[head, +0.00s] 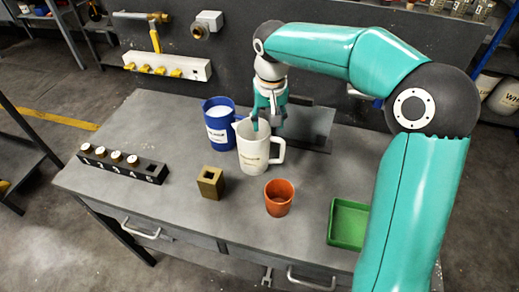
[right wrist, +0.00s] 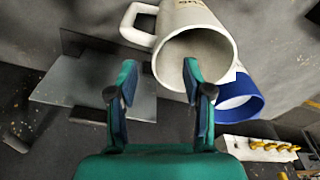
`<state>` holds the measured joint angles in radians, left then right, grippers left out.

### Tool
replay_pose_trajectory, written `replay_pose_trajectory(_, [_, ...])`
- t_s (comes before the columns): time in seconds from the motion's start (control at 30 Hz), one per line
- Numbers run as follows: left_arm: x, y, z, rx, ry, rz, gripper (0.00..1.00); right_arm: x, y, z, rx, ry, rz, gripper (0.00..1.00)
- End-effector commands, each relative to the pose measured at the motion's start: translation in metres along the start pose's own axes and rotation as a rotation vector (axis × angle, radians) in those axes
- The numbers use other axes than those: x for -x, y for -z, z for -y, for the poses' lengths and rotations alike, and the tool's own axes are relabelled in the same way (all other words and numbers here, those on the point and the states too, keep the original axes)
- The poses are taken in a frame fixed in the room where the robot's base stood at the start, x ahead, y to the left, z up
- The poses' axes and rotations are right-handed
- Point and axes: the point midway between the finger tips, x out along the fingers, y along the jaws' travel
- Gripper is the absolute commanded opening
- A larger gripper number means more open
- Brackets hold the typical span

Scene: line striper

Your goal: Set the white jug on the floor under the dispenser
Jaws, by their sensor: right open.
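The white jug (head: 255,150) stands upright on the grey workbench (head: 150,125), its handle toward the right in the head view. In the right wrist view the jug (right wrist: 178,22) shows its open mouth and handle at the top. My right gripper (head: 269,117) is at the jug's far side, near the rim. In the right wrist view its two fingers (right wrist: 160,75) are apart with nothing held between them, and one fingertip overlaps the jug's mouth. I cannot tell whether it touches. No dispenser can be clearly made out. My left gripper is not in view.
A blue jug (head: 218,136) with white contents stands close behind-left of the white jug. A grey metal stand (head: 312,125) is at its right. Nearby are a brass block (head: 210,186), an orange cup (head: 279,205), a green tray (head: 347,238) and a black numbered rack (head: 120,165).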

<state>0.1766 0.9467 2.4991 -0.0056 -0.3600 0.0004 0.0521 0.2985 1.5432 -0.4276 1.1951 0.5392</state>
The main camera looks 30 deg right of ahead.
Motion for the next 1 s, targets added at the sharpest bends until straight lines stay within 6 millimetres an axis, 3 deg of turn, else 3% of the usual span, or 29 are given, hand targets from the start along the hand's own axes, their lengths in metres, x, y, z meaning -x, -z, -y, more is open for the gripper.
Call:
replay_pose_trajectory(0.27, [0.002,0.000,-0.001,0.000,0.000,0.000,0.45,-0.018,-0.002,-0.002,0.002,-0.002,0.003,0.51])
replay_pose_trajectory(0.57, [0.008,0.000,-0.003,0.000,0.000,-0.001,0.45,-0.057,-0.006,-0.006,0.003,0.000,0.002,0.51])
replay_pose_trajectory(0.83, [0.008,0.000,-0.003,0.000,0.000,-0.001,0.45,-0.061,-0.005,-0.006,0.003,0.000,-0.001,0.51])
replay_pose_trajectory(0.87, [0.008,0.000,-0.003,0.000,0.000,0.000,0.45,-0.061,-0.005,-0.006,0.003,0.000,-0.001,0.49])
replay_pose_trajectory(1.0, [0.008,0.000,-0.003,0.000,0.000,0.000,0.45,-0.061,-0.005,-0.006,0.003,0.001,-0.001,0.25])
